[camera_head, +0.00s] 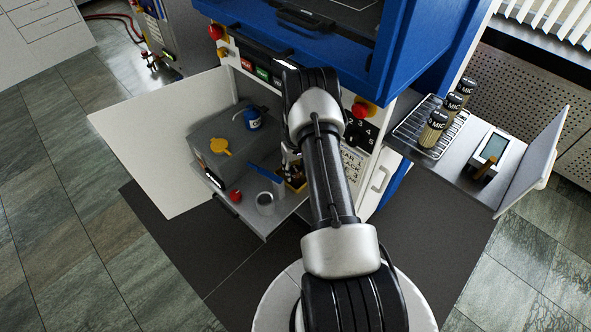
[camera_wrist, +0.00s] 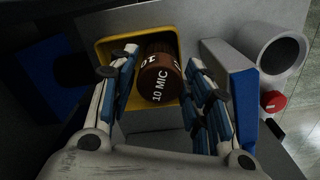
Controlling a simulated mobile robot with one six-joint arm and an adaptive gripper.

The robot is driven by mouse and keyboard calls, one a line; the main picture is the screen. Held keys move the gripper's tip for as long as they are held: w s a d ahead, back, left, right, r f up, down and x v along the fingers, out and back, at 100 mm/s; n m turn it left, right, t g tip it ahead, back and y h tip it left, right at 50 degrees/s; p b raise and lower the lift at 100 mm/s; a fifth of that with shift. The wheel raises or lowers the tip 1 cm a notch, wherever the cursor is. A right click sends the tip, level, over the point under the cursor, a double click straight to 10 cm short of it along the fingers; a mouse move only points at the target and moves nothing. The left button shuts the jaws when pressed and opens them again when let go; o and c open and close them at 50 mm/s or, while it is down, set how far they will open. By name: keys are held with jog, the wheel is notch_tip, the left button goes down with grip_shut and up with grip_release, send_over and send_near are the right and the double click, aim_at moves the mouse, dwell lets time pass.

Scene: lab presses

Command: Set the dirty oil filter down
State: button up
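The dirty oil filter (camera_wrist: 160,78), dark brown with "10 MIC" on its end, sits in a yellow tray (camera_wrist: 107,48) in the wrist view. My gripper (camera_wrist: 163,58) has one finger on each side of the filter. The fingers are spread, with a visible gap to the filter on the right; whether the left fingertip touches is unclear. In the head view my gripper (camera_head: 290,155) reaches down to the yellow tray (camera_head: 299,185) on the pulled-out drawer, and my arm hides part of it.
A grey cylinder (camera_head: 265,203), a red knob (camera_head: 236,196) and a blue-edged block (camera_head: 266,173) stand near the tray. A yellow cap (camera_head: 219,146) and blue can (camera_head: 252,119) are behind. An open door (camera_head: 150,140) flanks the left. Several filters (camera_head: 433,130) stand on the right shelf's rack.

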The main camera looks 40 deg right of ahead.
jog(key=shift+o, duration=0.8)
notch_tip(320, 180, up, 8)
jog(key=p, duration=0.3)
jog(key=shift+f, duration=0.1)
